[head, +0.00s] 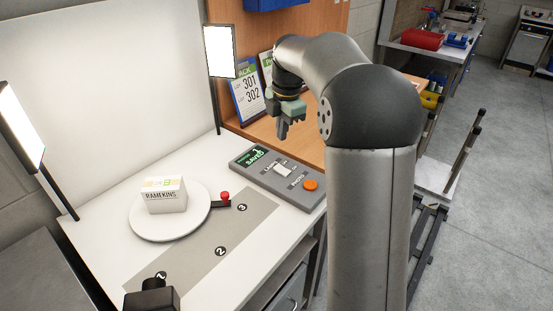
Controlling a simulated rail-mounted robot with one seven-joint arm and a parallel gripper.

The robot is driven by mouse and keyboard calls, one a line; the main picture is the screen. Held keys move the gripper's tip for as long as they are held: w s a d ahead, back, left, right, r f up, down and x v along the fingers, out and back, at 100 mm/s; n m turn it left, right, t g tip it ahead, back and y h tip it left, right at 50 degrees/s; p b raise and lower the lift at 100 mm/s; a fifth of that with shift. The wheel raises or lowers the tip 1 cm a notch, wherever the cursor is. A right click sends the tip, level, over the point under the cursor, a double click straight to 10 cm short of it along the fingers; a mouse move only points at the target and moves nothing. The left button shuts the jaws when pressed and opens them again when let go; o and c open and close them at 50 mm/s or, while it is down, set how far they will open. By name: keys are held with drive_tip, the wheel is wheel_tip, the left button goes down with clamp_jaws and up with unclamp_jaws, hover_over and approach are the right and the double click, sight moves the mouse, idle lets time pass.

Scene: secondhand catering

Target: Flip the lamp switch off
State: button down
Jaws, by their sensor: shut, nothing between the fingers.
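The lamp switch (283,169) is a white rocker in the middle of a grey control box (249,175) on the white table, beside a "LAMPS" label. The box also has a green display at its left end and an orange button (310,185) marked "PHOTO" at its right end. My gripper (282,136) points down above the far side of the box, apart from the switch. Its fingers are together and hold nothing. Two lamp panels, one at the left (21,124) and one at the back (220,51), look bright white.
A "RAMEKINS" box (164,194) sits on a round white turntable (150,230) with a red-knobbed lever (224,197). A grey strip (190,258) with numbered marks lies in front. Clipboard cards (247,100) stand behind my gripper against a wooden panel.

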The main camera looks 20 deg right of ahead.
sight(280, 167)
drive_tip(key=w+n, duration=0.1)
drive_tip(key=w+d+n, duration=0.2)
drive_tip(key=w, duration=0.1)
drive_tip(key=shift+d+f, duration=0.15)
drive_tip(key=shift+f, duration=0.15)
drive_tip(key=f, duration=0.4)
drive_tip(key=w+f+p, duration=0.1)
drive_tip(key=f, duration=0.4)
drive_tip(key=a+f, duration=0.1)
drive_tip(key=f, duration=0.4)
drive_tip(key=shift+w+p, duration=0.2)
drive_tip(key=shift+p, duration=0.2)
drive_tip(key=shift+d, duration=0.1)
